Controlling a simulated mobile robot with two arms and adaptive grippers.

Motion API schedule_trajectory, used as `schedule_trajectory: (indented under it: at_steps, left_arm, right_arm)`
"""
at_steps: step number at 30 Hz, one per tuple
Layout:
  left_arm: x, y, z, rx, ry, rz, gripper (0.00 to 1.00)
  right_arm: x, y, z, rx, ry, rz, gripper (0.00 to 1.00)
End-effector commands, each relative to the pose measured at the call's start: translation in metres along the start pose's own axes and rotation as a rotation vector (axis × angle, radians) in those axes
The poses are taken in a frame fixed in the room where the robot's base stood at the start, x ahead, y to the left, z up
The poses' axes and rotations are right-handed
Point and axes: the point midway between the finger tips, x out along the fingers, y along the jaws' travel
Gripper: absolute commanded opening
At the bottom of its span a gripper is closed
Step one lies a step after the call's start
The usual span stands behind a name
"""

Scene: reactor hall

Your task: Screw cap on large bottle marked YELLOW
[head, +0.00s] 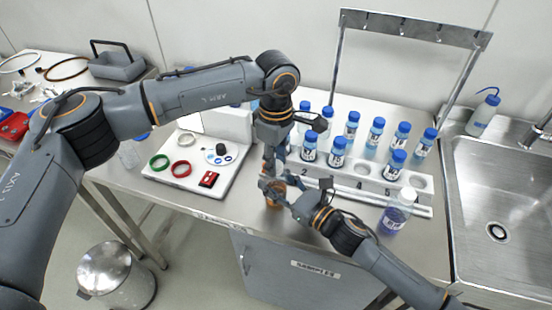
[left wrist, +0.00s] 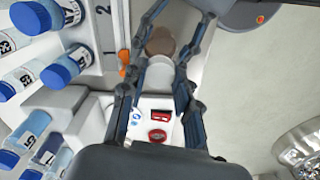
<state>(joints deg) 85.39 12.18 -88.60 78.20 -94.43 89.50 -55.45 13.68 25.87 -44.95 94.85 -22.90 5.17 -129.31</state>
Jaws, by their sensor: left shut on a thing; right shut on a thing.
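A small orange-brown bottle (head: 274,201) stands at the front of the bench, partly hidden by both grippers. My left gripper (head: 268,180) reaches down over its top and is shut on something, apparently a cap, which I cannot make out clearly. My right gripper (head: 282,189) comes in from the right and is shut on what looks like the bottle. In the left wrist view a round brown top (left wrist: 160,42) and a pale body lie between the fingers. No YELLOW marking is readable. Whether the cap is seated cannot be told.
A white rack (head: 372,184) with several blue-capped bottles stands just behind. A bottle of purple-blue liquid (head: 396,215) stands at the right. A white tray (head: 152,173) with rings and a red block lies left. A sink (head: 497,190) is at far right.

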Motion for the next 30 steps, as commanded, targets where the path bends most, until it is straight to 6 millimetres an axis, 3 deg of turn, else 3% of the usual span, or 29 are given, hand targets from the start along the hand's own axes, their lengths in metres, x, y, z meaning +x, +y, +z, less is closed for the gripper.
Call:
schedule_trajectory:
  at_steps: [1,5,17,30]
  left_arm:
    - [0.000,0.001,-0.002,-0.004,0.003,0.002,0.33]
    - [0.000,0.001,-0.002,-0.004,0.003,0.002,0.57]
    - [-0.007,0.001,-0.001,-0.004,0.001,0.003,0.57]
    - [-0.092,0.001,-0.001,-0.004,0.002,0.004,0.57]
  right_arm:
    - [0.000,0.001,0.000,0.000,-0.001,0.002,0.00]
    - [0.000,0.001,0.000,0.000,-0.001,0.002,0.00]
    - [0.000,0.000,0.001,0.000,-0.001,0.001,0.00]
    - [0.000,0.000,0.000,0.000,-0.001,0.001,0.00]
